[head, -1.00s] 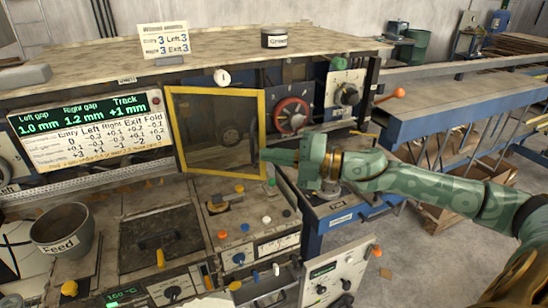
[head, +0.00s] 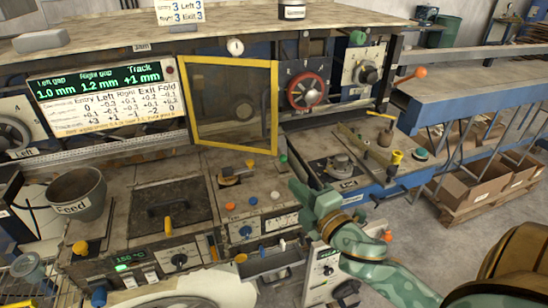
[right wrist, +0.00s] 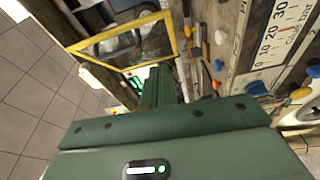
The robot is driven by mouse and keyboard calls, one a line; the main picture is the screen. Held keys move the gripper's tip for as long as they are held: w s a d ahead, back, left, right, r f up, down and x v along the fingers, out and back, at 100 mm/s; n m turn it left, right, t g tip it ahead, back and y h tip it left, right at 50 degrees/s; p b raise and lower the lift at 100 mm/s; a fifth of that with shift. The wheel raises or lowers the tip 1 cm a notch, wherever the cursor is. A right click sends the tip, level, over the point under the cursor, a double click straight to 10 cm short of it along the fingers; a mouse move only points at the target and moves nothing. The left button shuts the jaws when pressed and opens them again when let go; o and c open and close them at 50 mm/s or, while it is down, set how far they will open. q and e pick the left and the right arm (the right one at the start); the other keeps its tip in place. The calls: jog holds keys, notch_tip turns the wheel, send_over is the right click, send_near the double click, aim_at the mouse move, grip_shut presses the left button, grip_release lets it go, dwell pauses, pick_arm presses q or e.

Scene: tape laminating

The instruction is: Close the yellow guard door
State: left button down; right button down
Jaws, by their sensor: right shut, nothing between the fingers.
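The yellow guard door (head: 274,112) is a yellow frame around a dark see-through panel, on the front of the machine. Its lower edge slants down to the right, out of line with the machine front, so it appears to stand ajar with its right side towards me. It also shows at the top of the right wrist view (right wrist: 126,67). My right gripper (head: 298,190) is shut and empty, below and right of the door's lower right corner, apart from it in the head view. My left gripper is not in view.
Right of the door are a red handwheel (head: 306,90) and a dial panel (head: 366,72). Below it is a control deck with coloured knobs (head: 245,231). A Feed pot (head: 76,197) stands at the left. A blue-edged bench (head: 470,105) lies at the right.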

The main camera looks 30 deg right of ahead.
send_near(271, 147)
jog(key=a, duration=0.1)
jog(key=w+a, duration=0.2)
jog(key=shift+w+r+n, duration=0.15)
jog(key=shift+r+n, duration=0.15)
jog(key=w+d, duration=0.2)
jog(key=shift+w+d+f, duration=0.1)
jog(key=shift+w+d, duration=0.05)
jog(key=shift+w, duration=0.2)
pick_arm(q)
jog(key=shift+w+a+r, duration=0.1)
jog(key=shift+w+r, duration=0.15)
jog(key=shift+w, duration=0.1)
pick_arm(e)
jog(key=shift+w+d, duration=0.3)
jog(key=shift+d, duration=0.05)
pick_arm(q)
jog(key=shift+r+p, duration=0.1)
jog(key=shift+p, duration=0.2)
pick_arm(e)
jog(key=w+d, duration=0.2)
jog(key=shift+d, duration=0.25)
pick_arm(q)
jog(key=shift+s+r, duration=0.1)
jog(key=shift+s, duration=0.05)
